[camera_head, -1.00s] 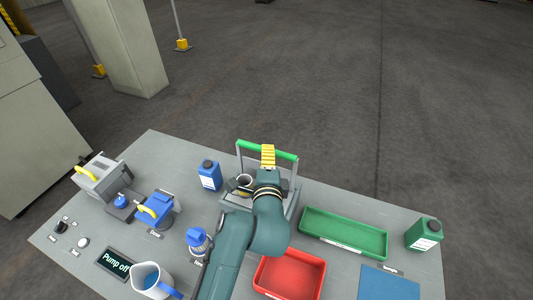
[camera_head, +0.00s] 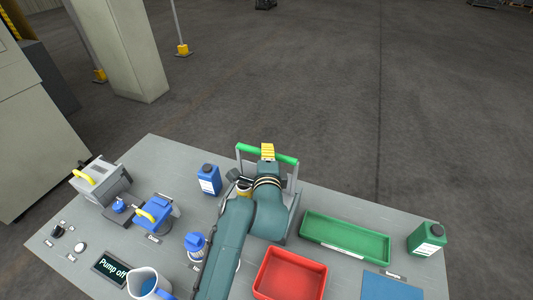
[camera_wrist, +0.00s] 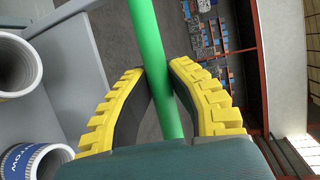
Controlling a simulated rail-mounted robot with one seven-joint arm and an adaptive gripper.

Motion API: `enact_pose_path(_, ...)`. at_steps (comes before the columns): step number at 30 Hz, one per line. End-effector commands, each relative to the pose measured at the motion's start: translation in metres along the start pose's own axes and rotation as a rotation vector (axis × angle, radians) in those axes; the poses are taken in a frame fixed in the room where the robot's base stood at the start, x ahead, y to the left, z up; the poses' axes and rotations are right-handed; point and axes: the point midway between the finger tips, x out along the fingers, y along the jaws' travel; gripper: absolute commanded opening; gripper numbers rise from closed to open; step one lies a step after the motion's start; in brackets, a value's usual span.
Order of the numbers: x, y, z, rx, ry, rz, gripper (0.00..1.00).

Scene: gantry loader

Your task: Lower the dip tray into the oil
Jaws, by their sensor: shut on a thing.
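The dip tray's green handle bar (camera_head: 281,156) spans two grey uprights at the back of the table. My gripper (camera_head: 267,152) is shut on this bar. In the wrist view the green bar (camera_wrist: 158,65) runs between the yellow ridged fingers (camera_wrist: 163,85). My arm hides most of the tray and what is below it. A grey side of the frame (camera_head: 292,205) shows at the right of my arm. I see no oil surface and cannot tell the tray's height.
A blue bottle (camera_head: 209,181) stands left of the frame. A green tray (camera_head: 345,238), red tray (camera_head: 290,274) and green bottle (camera_head: 426,238) are to the right. A display (camera_head: 109,268) reads "Pump off". White hollow cylinders (camera_wrist: 18,62) show in the wrist view.

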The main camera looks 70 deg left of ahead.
Motion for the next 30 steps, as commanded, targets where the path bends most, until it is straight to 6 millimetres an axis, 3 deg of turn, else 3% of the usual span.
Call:
enact_pose_path(5, 0.001, 0.005, 0.000, 0.001, -0.001, 0.002, 0.00)
enact_pose_path(16, 0.015, 0.080, -0.006, 0.003, -0.002, 0.006, 0.00)
enact_pose_path(28, 0.016, 0.091, -0.006, 0.003, -0.002, 0.009, 0.00)
enact_pose_path(29, 0.016, 0.092, -0.006, 0.003, -0.002, 0.010, 0.21)
enact_pose_path(30, 0.016, 0.092, -0.006, 0.003, -0.002, 0.010, 0.28)
